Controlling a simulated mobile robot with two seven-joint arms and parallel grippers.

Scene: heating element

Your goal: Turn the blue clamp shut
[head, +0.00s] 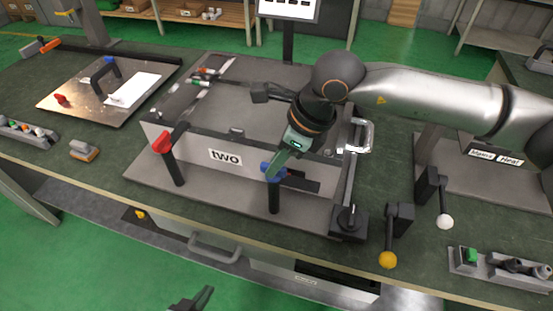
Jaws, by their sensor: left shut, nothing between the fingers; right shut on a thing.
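The blue clamp (266,170) sits on top of a black post (274,198) at the front of the grey box-like fixture labelled "two" (225,157). My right gripper (277,170), on the arm reaching in from the right, is at the blue clamp and shut on it. The gripper partly hides the clamp, so its exact turn is hard to tell. A red clamp (162,142) stands on a similar post to the left. My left gripper (207,292) shows at the bottom edge, low in front of the bench, shut and empty, away from the fixture.
A yellow-knobbed lever (387,260) and a white-knobbed lever (444,222) stand to the right. A green-button box (467,256) is at the lower right. A metal plate (75,95) with a black handle lies at the left. The bench front has a drawer handle (214,248).

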